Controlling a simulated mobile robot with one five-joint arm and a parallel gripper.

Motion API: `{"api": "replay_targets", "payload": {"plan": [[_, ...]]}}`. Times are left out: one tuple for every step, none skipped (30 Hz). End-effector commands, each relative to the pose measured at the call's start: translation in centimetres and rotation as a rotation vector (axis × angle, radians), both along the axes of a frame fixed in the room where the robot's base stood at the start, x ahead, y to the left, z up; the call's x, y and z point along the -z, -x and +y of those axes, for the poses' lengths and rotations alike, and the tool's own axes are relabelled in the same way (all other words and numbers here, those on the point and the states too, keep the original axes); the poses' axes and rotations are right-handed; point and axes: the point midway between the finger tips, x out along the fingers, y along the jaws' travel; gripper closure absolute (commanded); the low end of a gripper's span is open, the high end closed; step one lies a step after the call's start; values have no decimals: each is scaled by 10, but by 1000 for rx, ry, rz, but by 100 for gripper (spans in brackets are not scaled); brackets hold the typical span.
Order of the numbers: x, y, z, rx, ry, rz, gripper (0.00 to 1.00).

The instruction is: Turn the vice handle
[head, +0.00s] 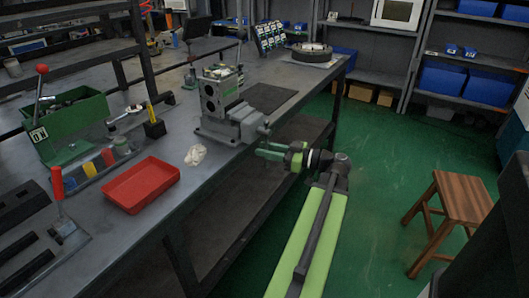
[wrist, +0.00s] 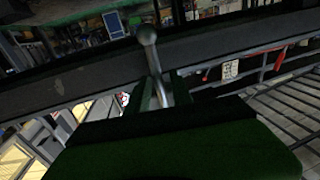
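The grey vice (head: 243,122) is fixed at the bench's front edge, with a grey metal valve block (head: 218,92) at its jaws. Its handle is small and hard to make out in the head view. In the wrist view the handle (wrist: 147,37) is a thin metal bar with a ball end, running between my green fingers. My gripper (head: 262,151) reaches from the right to just below and in front of the vice; its two fingers look apart. It also shows in the wrist view (wrist: 161,92). Contact between fingers and bar cannot be told.
A red tray (head: 141,185), a crumpled white cloth (head: 195,155) and a green box (head: 75,125) are on the bench (head: 215,175) to the left. A wooden stool (head: 455,205) stands on the right. Green floor (head: 385,150) is open between them.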

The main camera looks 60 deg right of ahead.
Motion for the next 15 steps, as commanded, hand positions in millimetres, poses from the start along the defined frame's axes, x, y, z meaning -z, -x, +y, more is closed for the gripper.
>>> {"api": "replay_targets", "payload": {"plan": [[0,0,0,0,0,0,81],[0,0,0,0,0,0,85],[0,0,0,0,0,0,90],[0,0,0,0,0,0,94],[0,0,0,0,0,0,98],[0,0,0,0,0,0,100],[0,0,0,0,0,0,100],[0,0,0,0,0,0,100],[0,0,0,0,0,0,100],[0,0,0,0,0,0,100],[0,0,0,0,0,0,100],[0,1,0,0,0,0,100],[0,1,0,0,0,0,100],[0,1,0,0,0,0,100],[0,1,0,0,0,0,100]]}}
